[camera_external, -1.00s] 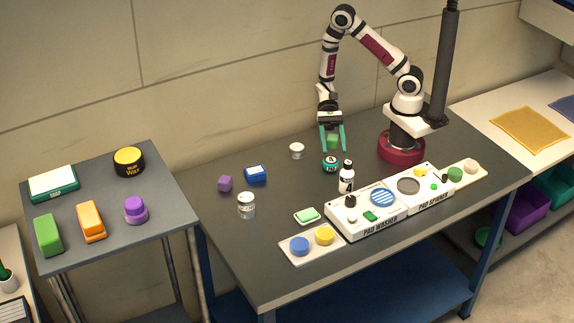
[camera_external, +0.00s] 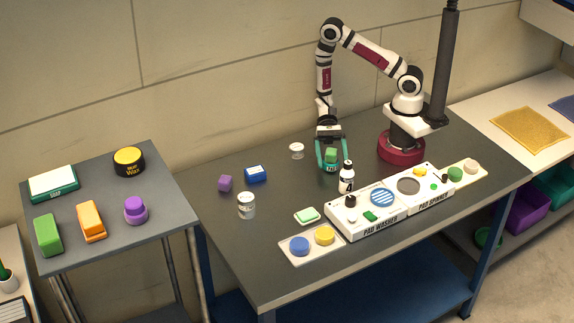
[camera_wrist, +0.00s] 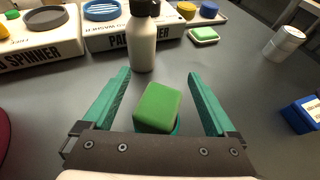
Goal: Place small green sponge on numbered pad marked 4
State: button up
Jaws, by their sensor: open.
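The small green sponge (camera_external: 331,154) is a green block between the fingers of my gripper (camera_external: 331,167). In the wrist view the sponge (camera_wrist: 158,107) sits turned and tilted on top of a round teal piece (camera_wrist: 177,127), which is mostly hidden under it. The number on the teal piece is hidden now, so I cannot read it. My gripper (camera_wrist: 158,74) is open, its teal fingers one on each side of the sponge with gaps between.
A white bottle with a dark cap (camera_external: 347,178) stands close in front of my gripper. The pad washer (camera_external: 366,215) and pad spinner (camera_external: 425,190) are at the front.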

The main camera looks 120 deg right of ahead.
aim_at(331, 152)
jog(key=v, duration=0.4)
jog(key=shift+d+r, duration=0.25)
jog(key=shift+n+g, duration=0.3)
jog(key=shift+g, duration=0.1)
jog(key=r, duration=0.7)
jog(key=shift+s+a+r, duration=0.2)
jog(key=shift+s+r, duration=0.05)
jog(key=shift+r, duration=0.1)
jog(key=s+a+r+n+g+h, duration=0.2)
jog(key=s+a+r+n+h, duration=0.2)
jog(key=n, duration=0.4)
jog(key=s+a+r+n+g+h, duration=0.3)
jog(key=s+a+r+n+h, duration=0.2)
jog(key=s+n, duration=0.3)
jog(key=shift+s+n+h, duration=0.4)
jog(key=shift+s+h, duration=0.25)
jog(key=shift+h, duration=0.15)
